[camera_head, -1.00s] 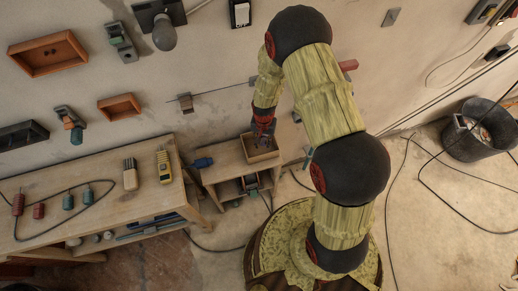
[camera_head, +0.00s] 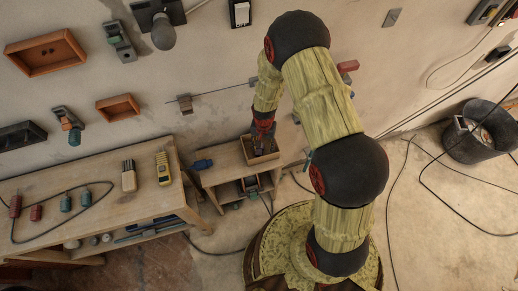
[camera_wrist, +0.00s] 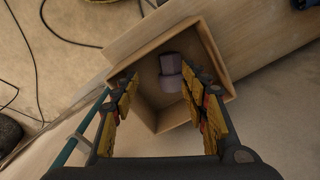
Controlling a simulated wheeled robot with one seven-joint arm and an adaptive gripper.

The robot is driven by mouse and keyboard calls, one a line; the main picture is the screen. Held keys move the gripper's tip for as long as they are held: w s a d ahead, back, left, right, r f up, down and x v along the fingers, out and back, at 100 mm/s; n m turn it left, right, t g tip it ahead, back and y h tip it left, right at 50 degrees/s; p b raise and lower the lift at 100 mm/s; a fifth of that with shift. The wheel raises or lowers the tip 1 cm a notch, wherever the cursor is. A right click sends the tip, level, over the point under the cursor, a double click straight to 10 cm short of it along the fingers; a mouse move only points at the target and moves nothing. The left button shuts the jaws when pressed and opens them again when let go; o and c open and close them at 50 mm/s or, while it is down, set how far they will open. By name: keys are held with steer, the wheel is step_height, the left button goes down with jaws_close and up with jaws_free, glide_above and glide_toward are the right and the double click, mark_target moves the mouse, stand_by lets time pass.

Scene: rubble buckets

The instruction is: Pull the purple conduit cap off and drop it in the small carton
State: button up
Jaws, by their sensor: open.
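The small carton (camera_wrist: 207,47) is an open tan box, and it also shows in the head view (camera_head: 279,157) on a low wooden stand by the wall. I cannot make out the cap there.
A wooden workbench (camera_head: 100,205) with handheld tools and cables stands at the left. Orange trays (camera_head: 118,107) and fittings are mounted on the wall. A dark bucket (camera_head: 480,140) stands at the right, with loose cables on the floor.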

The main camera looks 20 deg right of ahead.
steer(key=shift+r, duration=0.1)
step_height(320, 180, up, 12)
stand_by(0.5)
stand_by(0.4)
